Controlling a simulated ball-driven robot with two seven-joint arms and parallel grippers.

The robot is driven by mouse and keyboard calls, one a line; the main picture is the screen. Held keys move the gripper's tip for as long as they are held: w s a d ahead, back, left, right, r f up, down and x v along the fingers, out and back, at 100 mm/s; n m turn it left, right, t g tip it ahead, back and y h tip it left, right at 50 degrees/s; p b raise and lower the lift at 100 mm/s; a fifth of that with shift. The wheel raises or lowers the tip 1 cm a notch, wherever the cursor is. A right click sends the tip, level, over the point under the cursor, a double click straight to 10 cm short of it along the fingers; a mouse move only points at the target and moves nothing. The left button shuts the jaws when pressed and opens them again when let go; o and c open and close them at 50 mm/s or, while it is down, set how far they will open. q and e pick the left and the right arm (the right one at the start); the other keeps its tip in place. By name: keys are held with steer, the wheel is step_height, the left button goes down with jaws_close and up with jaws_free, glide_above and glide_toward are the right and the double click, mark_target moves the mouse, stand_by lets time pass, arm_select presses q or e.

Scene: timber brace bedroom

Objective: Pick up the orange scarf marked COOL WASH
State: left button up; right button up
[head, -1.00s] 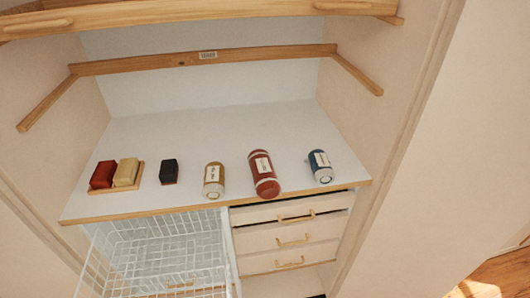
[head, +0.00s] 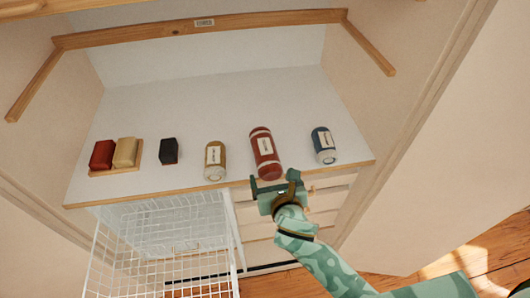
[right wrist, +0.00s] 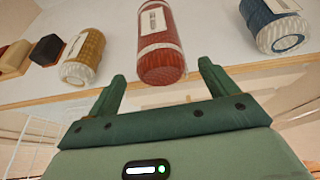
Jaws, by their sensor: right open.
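Three rolled bundles with white labels lie on the white shelf near its front edge. The middle one is rust-red with pale bands (head: 265,153); it also shows in the right wrist view (right wrist: 160,45). A mustard roll (head: 215,162) lies to its left and a dark blue roll (head: 324,146) to its right. The label writing is too small to read, so I cannot tell which is marked COOL WASH. My green right gripper (head: 272,183) is open and empty, just in front of the rust-red roll and the shelf edge. In the right wrist view that roll is ahead, between the fingertips. My left gripper is out of view.
A black block (head: 168,151) and a tray with a red block (head: 102,154) and a cream block (head: 125,152) stand left on the shelf (head: 210,110). Below are a white wire basket (head: 165,245) and drawers (head: 325,200). A wooden rail (head: 200,27) crosses above.

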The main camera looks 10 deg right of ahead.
mark_target(269, 167)
steer(key=b+x, duration=0.1)
steer(key=x, duration=0.5)
steer(key=shift+w+r, duration=0.1)
steer(key=shift+c, duration=0.6)
steer(key=c, duration=1)
